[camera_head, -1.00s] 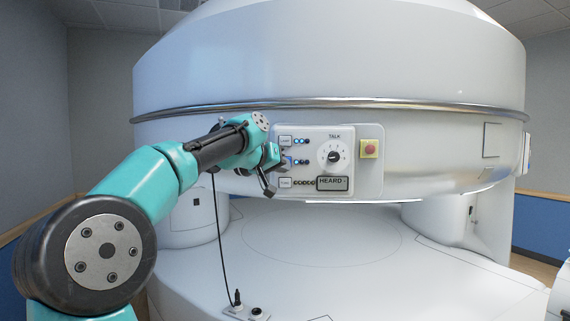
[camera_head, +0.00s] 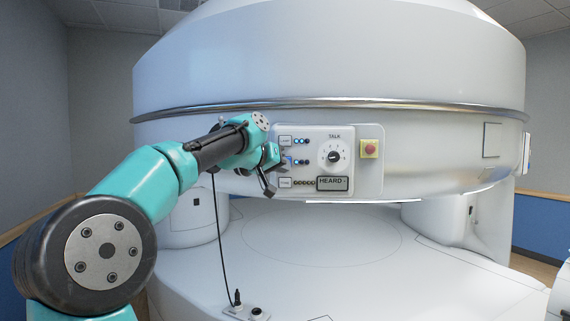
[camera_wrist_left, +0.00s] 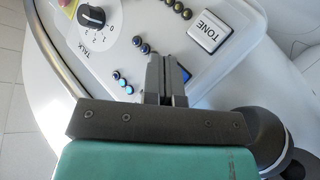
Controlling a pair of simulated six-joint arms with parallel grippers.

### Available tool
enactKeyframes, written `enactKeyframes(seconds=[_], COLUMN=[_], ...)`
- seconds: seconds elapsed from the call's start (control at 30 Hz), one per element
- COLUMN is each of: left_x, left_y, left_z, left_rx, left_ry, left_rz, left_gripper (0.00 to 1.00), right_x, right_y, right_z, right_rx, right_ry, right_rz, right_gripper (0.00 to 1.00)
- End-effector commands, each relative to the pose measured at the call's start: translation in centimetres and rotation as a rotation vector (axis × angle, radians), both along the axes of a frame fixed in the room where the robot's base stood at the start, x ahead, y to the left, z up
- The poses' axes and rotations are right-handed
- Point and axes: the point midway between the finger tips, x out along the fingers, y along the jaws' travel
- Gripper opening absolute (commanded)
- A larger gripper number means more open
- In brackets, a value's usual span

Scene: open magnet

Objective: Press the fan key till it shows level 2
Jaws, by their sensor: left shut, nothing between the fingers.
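The control panel (camera_head: 350,187) on the white magnet housing has a column of white keys, each with a row of small lights. The fan key is the middle one, mostly hidden behind my left gripper (camera_head: 281,161). My left gripper is shut and empty, its tips at the fan key; I cannot tell whether they touch it. The fan lights (camera_head: 301,162) show some blue, but their count is unclear. In the left wrist view the closed fingers (camera_wrist_left: 166,66) point at the panel and cover the fan key. The fan lights (camera_wrist_left: 145,48) are beside them. My right gripper is not seen.
The lamp key (camera_head: 285,141) is above and the tone key (camera_head: 285,183) below; the latter also shows in the left wrist view (camera_wrist_left: 210,32). A TALK dial (camera_head: 334,156), a HEARD display (camera_head: 332,183) and a red button (camera_head: 370,148) lie right. A cable (camera_head: 222,250) hangs below.

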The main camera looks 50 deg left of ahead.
Motion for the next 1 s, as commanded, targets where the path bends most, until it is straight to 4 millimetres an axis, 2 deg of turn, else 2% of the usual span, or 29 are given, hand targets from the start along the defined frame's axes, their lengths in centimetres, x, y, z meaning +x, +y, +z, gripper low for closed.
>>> enactKeyframes(seconds=[1.0], left_x=[0.62], left_y=[0.6], left_z=[0.0], left_rx=[0.0], left_ry=[0.0], left_rz=[0.0], left_gripper=[0.0], right_x=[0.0], right_y=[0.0], right_z=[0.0], right_rx=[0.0], right_ry=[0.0], right_rz=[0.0], right_gripper=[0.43])
